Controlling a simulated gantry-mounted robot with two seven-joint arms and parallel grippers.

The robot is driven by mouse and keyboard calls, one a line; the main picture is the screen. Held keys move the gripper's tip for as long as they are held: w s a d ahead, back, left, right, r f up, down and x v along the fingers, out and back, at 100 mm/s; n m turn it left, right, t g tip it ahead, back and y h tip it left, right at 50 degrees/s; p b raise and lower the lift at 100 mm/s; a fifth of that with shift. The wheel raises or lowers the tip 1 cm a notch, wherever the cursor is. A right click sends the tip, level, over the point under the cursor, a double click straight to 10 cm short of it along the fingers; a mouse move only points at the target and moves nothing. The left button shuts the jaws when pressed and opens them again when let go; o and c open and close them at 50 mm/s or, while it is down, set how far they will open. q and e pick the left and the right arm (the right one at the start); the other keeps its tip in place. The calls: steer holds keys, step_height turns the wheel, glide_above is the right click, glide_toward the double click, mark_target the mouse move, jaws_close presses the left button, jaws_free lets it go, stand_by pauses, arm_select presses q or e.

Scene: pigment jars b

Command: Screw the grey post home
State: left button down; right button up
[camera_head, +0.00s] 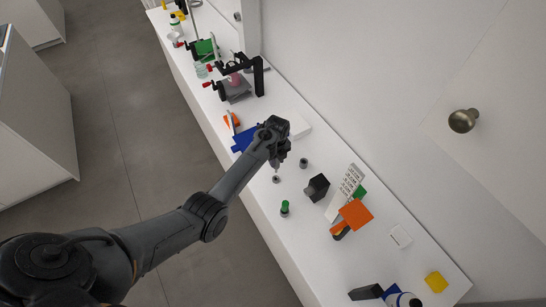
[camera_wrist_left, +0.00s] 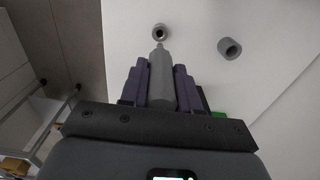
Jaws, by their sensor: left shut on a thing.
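My left gripper (camera_wrist_left: 160,78) is shut on the grey post (camera_wrist_left: 160,88) in the left wrist view. The post's narrower tip points at a small grey ring-shaped socket (camera_wrist_left: 160,32) on the white table. The tip is close to its near edge; whether they touch, I cannot tell. In the head view the left gripper (camera_head: 275,164) hangs low over the table, just above the socket (camera_head: 277,180), and the post is mostly hidden. A second grey hollow cylinder (camera_wrist_left: 229,48) stands to the right, also seen in the head view (camera_head: 303,162). My right gripper is out of view.
A green-topped piece (camera_head: 285,208), a black block (camera_head: 317,187), a white perforated plate (camera_head: 345,192) and an orange block (camera_head: 356,215) stand nearby. A blue piece (camera_head: 243,139) and a black clamp frame (camera_head: 258,75) are farther along the narrow white table. A wall borders its right side.

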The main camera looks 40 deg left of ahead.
mark_target(276, 168)
arm_select(q)
steer(key=shift+r, duration=0.1)
steer(key=shift+f+b, duration=0.7)
steer(key=shift+f, duration=0.95)
steer(key=shift+p, duration=0.4)
steer(key=shift+f, duration=0.25)
stand_by(0.7)
steer(key=shift+f+b, duration=0.85)
steer(key=shift+f+b, duration=0.65)
steer(key=shift+f, duration=0.15)
